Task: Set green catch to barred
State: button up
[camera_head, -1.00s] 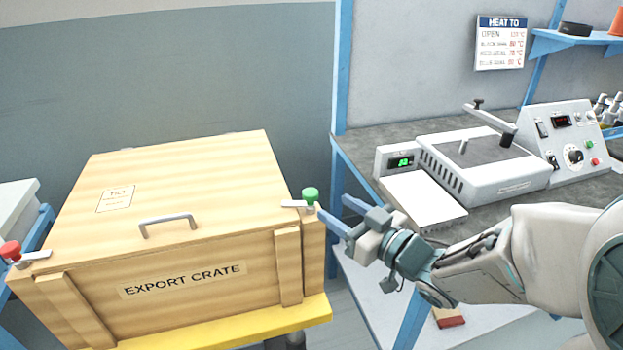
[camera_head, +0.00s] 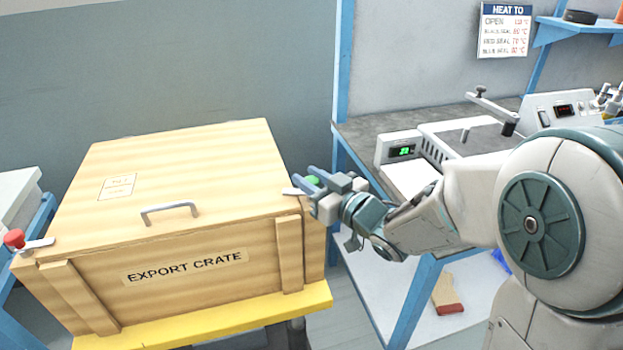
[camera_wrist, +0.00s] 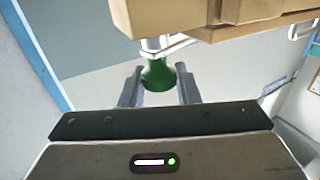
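The green catch (camera_head: 313,181) is on the right front corner of the wooden export crate (camera_head: 190,235). In the head view it is partly hidden behind my gripper (camera_head: 310,182). In the wrist view the green knob (camera_wrist: 158,74) stands between the two spread fingers of my gripper (camera_wrist: 159,86), with a gap on each side. The catch's pale metal lever (camera_head: 293,191) points left over the edge of the lid. My gripper is open around the knob and does not visibly grip it.
A red catch (camera_head: 14,239) is on the crate's left corner. The lid has a metal handle (camera_head: 170,211). The crate stands on a yellow platform (camera_head: 230,318). A bench with a white sealing machine (camera_head: 470,140) stands to the right, close to my arm.

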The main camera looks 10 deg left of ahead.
jog(key=shift+c, duration=1.1)
jog(key=shift+w+g, duration=0.1)
jog(key=shift+g, duration=0.2)
jog(key=n+g+y+p, duration=0.1)
jog(key=n+g+y, duration=0.1)
jog(key=g, duration=0.1)
jog(key=shift+r+n, duration=0.1)
jog(key=shift+n, duration=0.3)
jog(key=shift+n+g+y+p, duration=0.35)
jog(key=shift+n+g, duration=0.35)
jog(key=shift+g, duration=0.4)
jog(key=o, duration=1)
jog(key=shift+c, duration=0.2)
